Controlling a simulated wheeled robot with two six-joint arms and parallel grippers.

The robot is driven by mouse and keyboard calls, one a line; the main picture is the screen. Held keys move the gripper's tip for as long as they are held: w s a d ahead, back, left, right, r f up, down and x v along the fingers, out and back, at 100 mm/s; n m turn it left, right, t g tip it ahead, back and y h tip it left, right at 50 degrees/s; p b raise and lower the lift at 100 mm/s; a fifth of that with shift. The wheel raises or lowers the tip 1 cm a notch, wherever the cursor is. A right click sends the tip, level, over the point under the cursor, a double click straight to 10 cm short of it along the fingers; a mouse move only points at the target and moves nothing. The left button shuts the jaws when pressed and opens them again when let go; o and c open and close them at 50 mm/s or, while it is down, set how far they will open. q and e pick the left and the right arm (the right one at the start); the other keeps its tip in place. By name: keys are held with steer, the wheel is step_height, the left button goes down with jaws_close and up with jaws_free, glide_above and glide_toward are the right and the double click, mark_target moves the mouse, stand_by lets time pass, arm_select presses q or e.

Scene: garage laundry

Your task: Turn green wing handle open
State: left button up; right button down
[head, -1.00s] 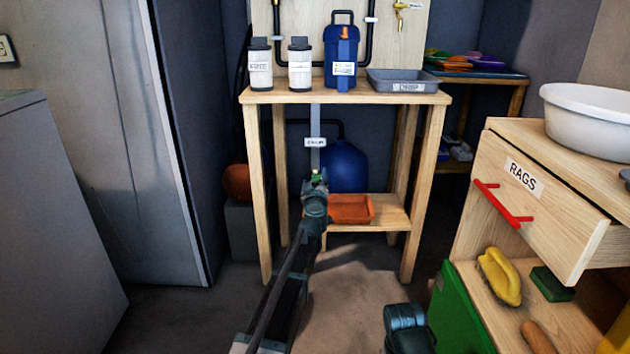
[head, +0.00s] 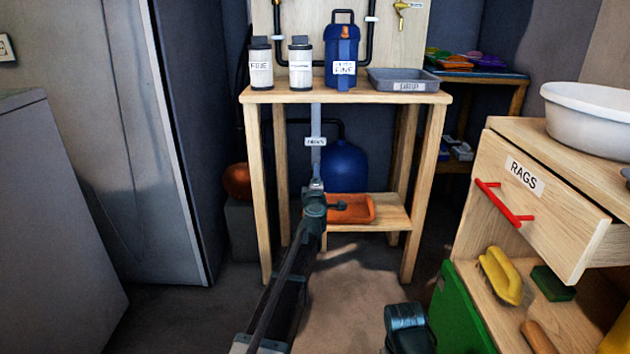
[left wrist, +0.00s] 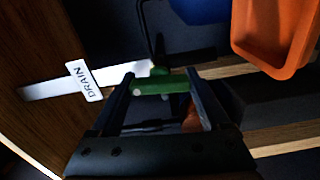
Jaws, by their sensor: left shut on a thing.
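The green wing handle (left wrist: 152,86) shows in the left wrist view, lying crosswise between my left gripper's fingers (left wrist: 161,82). The fingers are shut on it. It sits at the end of a pale pipe (left wrist: 118,75) with a white DRAIN tag (left wrist: 84,81). In the head view the pipe (head: 316,125) hangs below the wooden bench, and my left gripper (head: 317,187) is at its lower end. There the gripper hides the handle. Part of my right arm shows at the bottom of the head view; its fingers are not visible.
The wooden bench (head: 345,98) carries filters, a blue canister (head: 341,55) and a grey tray (head: 402,80). An orange tray (head: 360,207) on the lower shelf and a blue tank (head: 345,165) are close to my left gripper. An open RAGS drawer (head: 545,205) juts out at right.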

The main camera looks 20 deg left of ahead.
arm_select(q)
steer(key=shift+n, duration=0.7)
steer(key=o, duration=1.2)
steer(key=v, duration=1.4)
steer(key=shift+w, duration=0.1)
